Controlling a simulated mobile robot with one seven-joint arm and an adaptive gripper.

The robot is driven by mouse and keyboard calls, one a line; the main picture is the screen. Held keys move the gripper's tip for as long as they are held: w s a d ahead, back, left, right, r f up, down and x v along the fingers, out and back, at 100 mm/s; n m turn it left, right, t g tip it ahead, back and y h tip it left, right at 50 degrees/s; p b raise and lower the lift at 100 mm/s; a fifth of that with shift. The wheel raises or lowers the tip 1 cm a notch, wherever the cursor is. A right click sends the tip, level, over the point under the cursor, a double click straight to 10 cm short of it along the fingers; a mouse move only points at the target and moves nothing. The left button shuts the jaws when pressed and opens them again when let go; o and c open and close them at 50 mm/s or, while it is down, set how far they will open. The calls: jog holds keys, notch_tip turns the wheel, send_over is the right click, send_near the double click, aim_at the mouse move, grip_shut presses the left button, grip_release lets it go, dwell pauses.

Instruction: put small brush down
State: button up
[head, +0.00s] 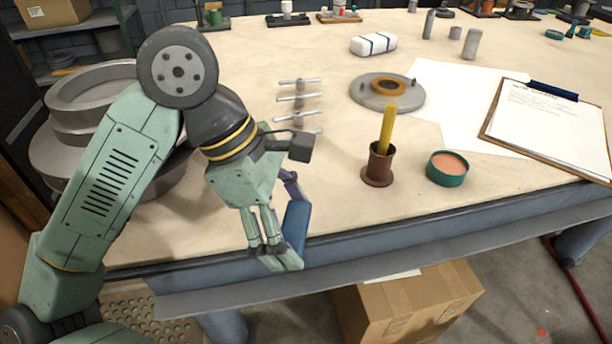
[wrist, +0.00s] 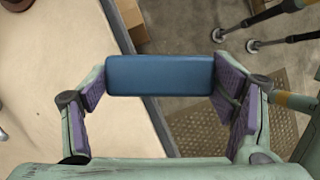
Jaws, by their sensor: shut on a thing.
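My gripper (head: 284,228) is shut on a blue block (head: 296,226) with rounded edges, in front of the table's near edge in the head view. In the wrist view the block (wrist: 160,75) lies crosswise between the purple finger pads. I see no bristles on it and cannot tell whether it is the small brush. A yellow stick (head: 388,127) stands in a brown holder (head: 379,168) on the table, to the right of my gripper; its lower end is hidden.
The table (head: 330,190) has free room beside the holder. A green tin (head: 447,170) with orange contents stands right of it. A round grey flange (head: 365,98), metal pins (head: 298,97) and a clipboard (head: 550,120) lie further back. Large grey rings (head: 85,90) stand at left.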

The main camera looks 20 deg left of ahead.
jog(key=w+a+p, duration=0.1)
jog(key=w, duration=0.3)
jog(key=w+a+p, duration=0.1)
jog(key=w, duration=0.3)
jog(key=w+a+f+p, duration=0.1)
jog(key=w, duration=0.2)
jog(key=shift+w, duration=0.4)
notch_tip(320, 180, down, 4)
jog(key=shift+r+p, duration=0.25)
jog(key=shift+p, duration=0.4)
jog(key=shift+f, duration=0.1)
jog(key=shift+f+b, duration=0.25)
jog(key=shift+b, duration=0.2)
jog(key=o, duration=1.3)
jog(key=shift+r, duration=0.1)
jog(key=shift+o, duration=0.2)
